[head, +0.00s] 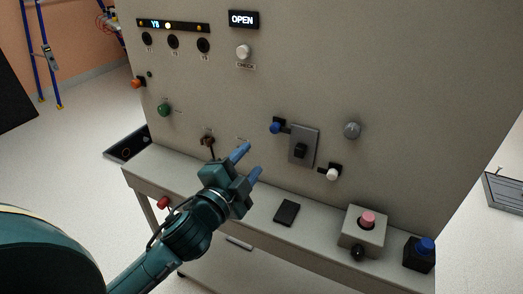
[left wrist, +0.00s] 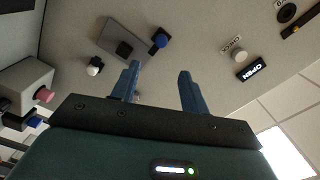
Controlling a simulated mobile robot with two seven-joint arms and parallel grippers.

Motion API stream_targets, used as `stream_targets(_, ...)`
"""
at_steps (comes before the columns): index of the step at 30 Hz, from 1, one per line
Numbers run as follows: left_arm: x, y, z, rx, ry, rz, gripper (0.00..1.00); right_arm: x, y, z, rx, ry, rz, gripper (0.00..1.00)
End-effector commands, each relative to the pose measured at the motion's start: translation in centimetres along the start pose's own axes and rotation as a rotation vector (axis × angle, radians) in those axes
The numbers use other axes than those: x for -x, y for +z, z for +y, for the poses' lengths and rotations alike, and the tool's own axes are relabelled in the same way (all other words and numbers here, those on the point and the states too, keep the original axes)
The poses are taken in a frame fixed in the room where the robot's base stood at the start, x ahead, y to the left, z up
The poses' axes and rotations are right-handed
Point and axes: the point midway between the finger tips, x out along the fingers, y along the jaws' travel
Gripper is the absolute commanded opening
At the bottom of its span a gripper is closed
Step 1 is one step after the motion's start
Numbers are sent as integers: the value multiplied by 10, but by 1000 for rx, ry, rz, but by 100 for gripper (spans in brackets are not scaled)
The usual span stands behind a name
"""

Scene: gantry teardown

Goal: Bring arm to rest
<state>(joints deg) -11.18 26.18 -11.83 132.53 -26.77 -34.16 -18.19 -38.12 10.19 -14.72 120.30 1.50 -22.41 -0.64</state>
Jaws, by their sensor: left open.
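My left gripper (head: 250,163) is open, with blue fingers apart and nothing between them. It is in front of the grey panel (head: 300,60), above the shelf (head: 333,232), with its fingers pointing up and to the right. In the left wrist view, my left gripper (left wrist: 160,88) shows both fingers spread in front of the same panel. My left arm comes in from the lower left of the head view. My right gripper is not in either view.
The panel carries a grey plate with a black switch (head: 300,150), a blue knob (head: 276,127), a white knob (head: 333,174) and a green knob (head: 164,110). A box with a pink button (head: 368,219), a black block (head: 287,212) and a blue-topped box (head: 426,245) stand along the shelf.

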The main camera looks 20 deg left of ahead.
Motion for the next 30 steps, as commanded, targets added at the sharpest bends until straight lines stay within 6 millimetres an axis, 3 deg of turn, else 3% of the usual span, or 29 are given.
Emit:
stream_targets(5, 0, 0, 2, 6, 6, -1, 45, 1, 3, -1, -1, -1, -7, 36)
stream_targets(8, 4, 5, 23, 71, 60, -15, 45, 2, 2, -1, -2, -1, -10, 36)
stream_targets(11, 20, 14, 70, 230, 178, -56, 45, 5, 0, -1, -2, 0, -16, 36)
stream_targets(15, 62, 24, 151, 545, 366, -162, 45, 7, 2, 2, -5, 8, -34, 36)
stream_targets(18, 98, 24, 198, 756, 463, -250, 45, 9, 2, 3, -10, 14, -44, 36)
stream_targets(21, 128, 23, 231, 917, 521, -329, 45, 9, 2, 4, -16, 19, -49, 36)
stream_targets(25, 150, 21, 251, 1027, 553, -387, 45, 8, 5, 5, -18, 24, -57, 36)
stream_targets(30, 153, 21, 254, 1049, 558, -397, 45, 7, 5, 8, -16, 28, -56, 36)
